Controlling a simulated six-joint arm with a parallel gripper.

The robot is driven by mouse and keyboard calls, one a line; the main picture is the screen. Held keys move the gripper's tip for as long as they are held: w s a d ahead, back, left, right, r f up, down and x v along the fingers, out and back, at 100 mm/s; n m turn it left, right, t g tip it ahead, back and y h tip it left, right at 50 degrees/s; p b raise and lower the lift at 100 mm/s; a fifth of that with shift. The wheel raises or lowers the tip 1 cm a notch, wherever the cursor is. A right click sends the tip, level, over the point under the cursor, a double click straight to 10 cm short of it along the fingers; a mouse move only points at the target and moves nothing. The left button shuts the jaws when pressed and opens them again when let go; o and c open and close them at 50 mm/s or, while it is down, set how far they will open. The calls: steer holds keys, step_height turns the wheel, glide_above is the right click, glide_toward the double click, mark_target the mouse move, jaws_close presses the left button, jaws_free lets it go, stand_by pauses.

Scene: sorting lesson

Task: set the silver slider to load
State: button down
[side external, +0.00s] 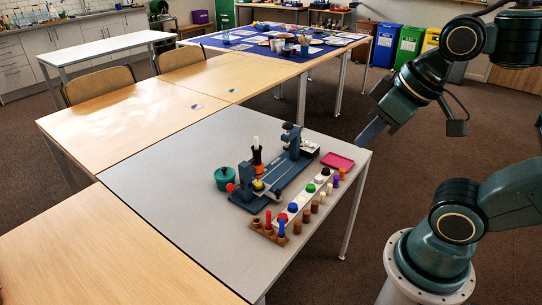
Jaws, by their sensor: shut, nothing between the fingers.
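A blue-grey bench device (285,182) stands on the grey table, with a long base and an upright post at each end. My gripper (366,136) is up to the right of the device, past the table's right edge, apart from everything. It is shut and empty.
A row of coloured pegs and caps in a holder (299,209) runs along the device's right side. A pink tray (337,161) lies near the table's right edge. A green lidded pot (225,178) stands left of the device. The grey table's left part is clear.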

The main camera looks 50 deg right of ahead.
steer(key=c, duration=1.3)
jaws_free()
steer(key=shift+w, duration=0.2)
steer(key=shift+o, duration=0.2)
steer(key=m+g, duration=0.6)
steer(key=m, duration=0.3)
glide_above(278, 190)
step_height(278, 190, down, 21)
steer(key=shift+f, duration=0.1)
step_height(278, 190, down, 13)
steer(key=shift+f, duration=0.2)
